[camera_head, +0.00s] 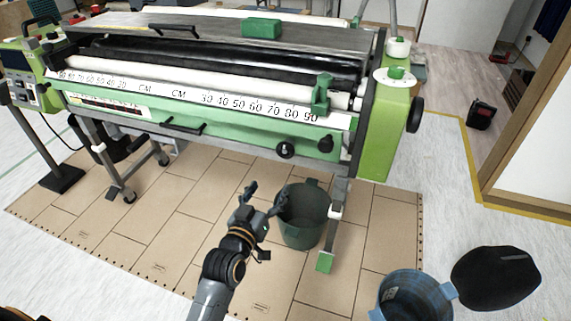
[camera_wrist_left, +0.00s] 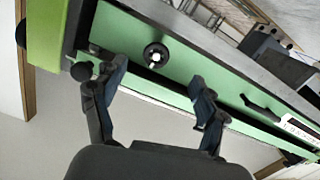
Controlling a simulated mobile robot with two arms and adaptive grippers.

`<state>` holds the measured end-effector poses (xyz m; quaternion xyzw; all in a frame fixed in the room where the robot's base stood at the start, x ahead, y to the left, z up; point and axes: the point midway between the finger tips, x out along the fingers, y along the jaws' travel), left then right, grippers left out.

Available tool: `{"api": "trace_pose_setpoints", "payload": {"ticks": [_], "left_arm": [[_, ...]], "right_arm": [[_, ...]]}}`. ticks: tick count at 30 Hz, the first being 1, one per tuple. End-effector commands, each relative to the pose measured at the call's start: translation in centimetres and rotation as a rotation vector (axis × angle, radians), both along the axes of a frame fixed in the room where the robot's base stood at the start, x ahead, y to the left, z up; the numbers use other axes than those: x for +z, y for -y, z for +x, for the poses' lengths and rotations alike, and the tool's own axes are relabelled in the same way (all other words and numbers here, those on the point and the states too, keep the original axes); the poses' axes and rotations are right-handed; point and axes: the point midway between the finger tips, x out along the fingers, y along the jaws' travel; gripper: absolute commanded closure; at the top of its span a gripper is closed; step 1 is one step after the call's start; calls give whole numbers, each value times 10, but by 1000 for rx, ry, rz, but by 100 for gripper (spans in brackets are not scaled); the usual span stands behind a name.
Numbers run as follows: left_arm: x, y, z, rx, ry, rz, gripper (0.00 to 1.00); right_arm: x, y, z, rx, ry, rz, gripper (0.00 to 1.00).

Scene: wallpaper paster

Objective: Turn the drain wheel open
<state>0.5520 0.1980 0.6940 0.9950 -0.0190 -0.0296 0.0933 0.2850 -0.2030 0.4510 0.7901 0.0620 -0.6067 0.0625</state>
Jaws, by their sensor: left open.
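A small round black wheel with a pale hub (camera_head: 285,150) sits on the green front panel of the wallpaper paster (camera_head: 220,138), low and toward the right. In the left wrist view the wheel (camera_wrist_left: 156,55) shows ahead, between and beyond my fingertips. A second black knob (camera_head: 325,145) is to its right; it appears at the left in the wrist view (camera_wrist_left: 80,71). My left gripper (camera_head: 265,191) is open and empty, in front of and below the panel, apart from the wheel. My right gripper is not in view.
A dark green bucket (camera_head: 302,218) stands just right of my left gripper, beneath the machine. A blue bucket (camera_head: 415,297) and its black lid (camera_head: 496,278) are at the lower right. A green-footed machine leg (camera_head: 325,262) stands beside the green bucket. Cardboard (camera_head: 150,225) covers the floor.

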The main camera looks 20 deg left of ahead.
Motion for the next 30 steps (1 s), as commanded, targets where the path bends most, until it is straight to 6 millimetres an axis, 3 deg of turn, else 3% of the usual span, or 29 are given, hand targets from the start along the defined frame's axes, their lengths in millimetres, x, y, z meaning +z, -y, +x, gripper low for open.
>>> {"api": "trace_pose_setpoints", "payload": {"ticks": [3,6,21,30], "left_arm": [[19,-4,1,9,52,-7,27],[24,-4,8,11,60,-8,27],[23,0,106,9,57,-7,27],[23,0,135,9,56,-8,27]], "right_arm": [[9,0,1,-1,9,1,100],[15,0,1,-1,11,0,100],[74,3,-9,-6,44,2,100],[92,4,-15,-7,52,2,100]]}}
